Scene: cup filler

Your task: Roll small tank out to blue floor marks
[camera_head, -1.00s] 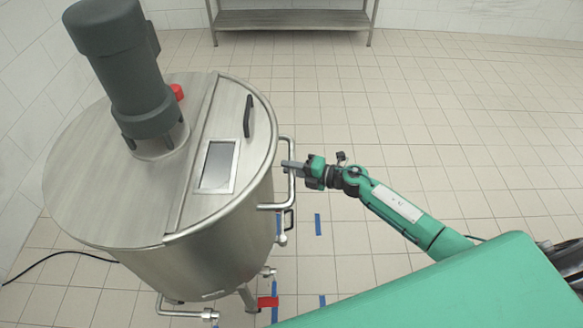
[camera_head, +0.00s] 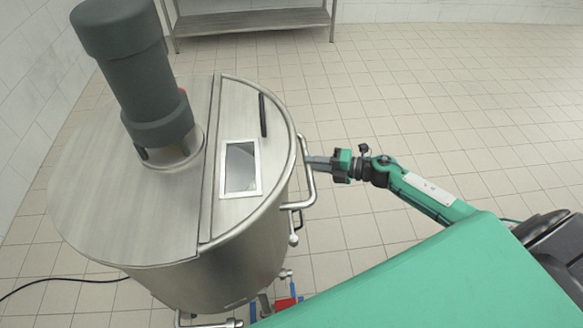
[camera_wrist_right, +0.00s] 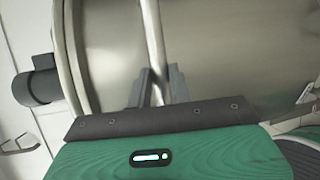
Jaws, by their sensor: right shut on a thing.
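The steel tank (camera_head: 225,270) stands on the tiled floor at the left of the head view, with a grey motor on its lid. Its curved wall (camera_wrist_right: 220,50) fills much of the right wrist view. My right gripper (camera_head: 312,160) is shut on the tank's side handle (camera_head: 305,203). The handle bar (camera_wrist_right: 152,35) runs between the two fingers in the right wrist view. Parts of blue floor marks (camera_head: 293,289) show at the bottom, beside the tank's lower right side and partly hidden. My left gripper is not in view.
A steel shelf (camera_head: 250,20) stands at the back wall. A black cable (camera_head: 60,280) lies on the floor left of the tank. A red valve handle (camera_head: 284,304) sticks out low on the tank. The tiled floor to the right is clear.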

